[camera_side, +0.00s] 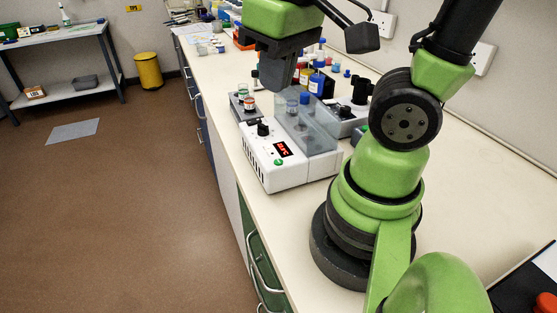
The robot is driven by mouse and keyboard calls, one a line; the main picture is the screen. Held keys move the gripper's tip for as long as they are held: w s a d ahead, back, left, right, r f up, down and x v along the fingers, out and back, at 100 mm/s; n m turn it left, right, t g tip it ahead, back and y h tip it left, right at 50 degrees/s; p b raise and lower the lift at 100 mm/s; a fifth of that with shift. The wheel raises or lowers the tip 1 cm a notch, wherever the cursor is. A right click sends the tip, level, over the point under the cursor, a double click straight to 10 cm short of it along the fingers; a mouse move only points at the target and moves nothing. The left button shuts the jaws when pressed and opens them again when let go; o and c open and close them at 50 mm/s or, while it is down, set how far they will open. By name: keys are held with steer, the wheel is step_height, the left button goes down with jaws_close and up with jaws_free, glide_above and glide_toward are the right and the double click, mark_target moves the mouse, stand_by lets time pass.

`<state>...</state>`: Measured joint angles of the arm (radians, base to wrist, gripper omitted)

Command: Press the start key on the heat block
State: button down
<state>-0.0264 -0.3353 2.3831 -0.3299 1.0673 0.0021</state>
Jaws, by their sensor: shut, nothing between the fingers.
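The heat block (266,171) is a white box on the bench, with a clear cover (322,128) over its right part. Its front panel has a red lit display (283,149), a black knob and a round green key (278,162) below the display. My gripper (280,96) is above and behind the heat block in the picture, pointing down. Its fingers look closed with nothing held. It is well apart from the green key. Its fingertips partly overlap the vials and cover behind, so the exact height is hard to tell.
A small grey device with vials (243,104) stands behind the heat block on the left. Blue-capped bottles (316,83) and a black-topped device (359,92) stand behind on the right. The bench (226,111) is bare along its left edge and in front of the block.

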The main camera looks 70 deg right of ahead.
mark_target(279, 163)
steer(key=w+d+f+n+g+h, duration=0.2)
steer(key=d+f+n+g+h, duration=0.2)
steer(key=d+f+g+h, duration=0.2)
step_height(279, 163, down, 2)
steer(key=shift+w+d+f+g+h, duration=0.2)
steer(key=shift+w+d+g+h, duration=0.25)
steer(key=shift+g, duration=0.55)
steer(key=shift+s+d, duration=0.1)
steer(key=shift+s, duration=0.05)
steer(key=shift+f, duration=4.4)
steer(key=shift+f, duration=0.15)
steer(key=shift+f, duration=0.25)
steer(key=shift+f, duration=0.35)
steer(key=shift+r, duration=0.8)
